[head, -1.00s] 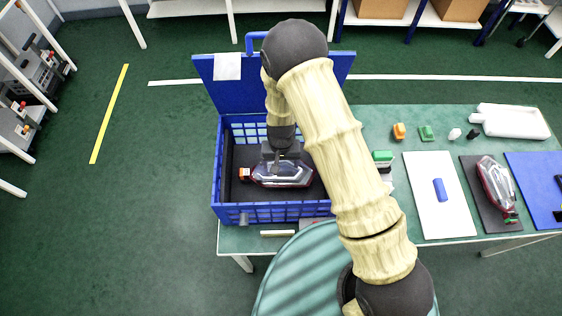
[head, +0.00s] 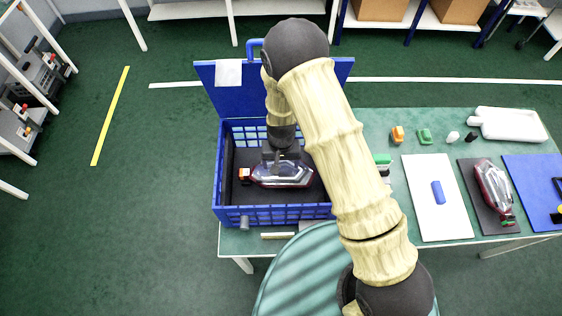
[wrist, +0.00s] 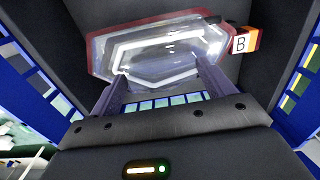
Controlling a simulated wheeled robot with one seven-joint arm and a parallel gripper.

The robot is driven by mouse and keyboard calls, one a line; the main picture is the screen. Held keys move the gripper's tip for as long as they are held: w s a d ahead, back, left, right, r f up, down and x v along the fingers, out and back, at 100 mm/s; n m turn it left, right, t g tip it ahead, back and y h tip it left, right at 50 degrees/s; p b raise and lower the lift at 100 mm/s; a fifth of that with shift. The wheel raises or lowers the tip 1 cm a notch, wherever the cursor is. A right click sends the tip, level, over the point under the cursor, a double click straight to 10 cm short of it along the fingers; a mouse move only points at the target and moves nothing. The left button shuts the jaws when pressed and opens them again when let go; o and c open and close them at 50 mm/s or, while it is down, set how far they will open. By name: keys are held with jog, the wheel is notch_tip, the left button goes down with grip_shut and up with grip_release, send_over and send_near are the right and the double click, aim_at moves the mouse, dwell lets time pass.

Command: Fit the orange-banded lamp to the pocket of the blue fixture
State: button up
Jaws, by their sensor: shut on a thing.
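The orange-banded lamp (head: 283,176), clear with a dark red rim, lies in the blue crate (head: 272,217). Its orange end with a white tag points left in the head view. In the wrist view the lamp (wrist: 160,50) spans the top, and the tag beside the orange reads "B". My gripper (wrist: 160,82) is shut on the lamp's near side; the exact contact is partly hidden. The blue fixture (head: 533,185) appears to be the blue board at the table's right, cut by the frame edge, with dark parts and a yellow bit on it. Its pocket is not clear.
A second lamp (head: 495,192) with a green end lies on a dark mat. A white board (head: 435,218) carries a blue block (head: 438,192). The crate's raised lid (head: 235,97) and walls surround my gripper.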

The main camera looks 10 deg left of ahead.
jog(key=shift+r, duration=0.1)
jog(key=shift+r+p, duration=0.55)
jog(key=shift+r, duration=0.15)
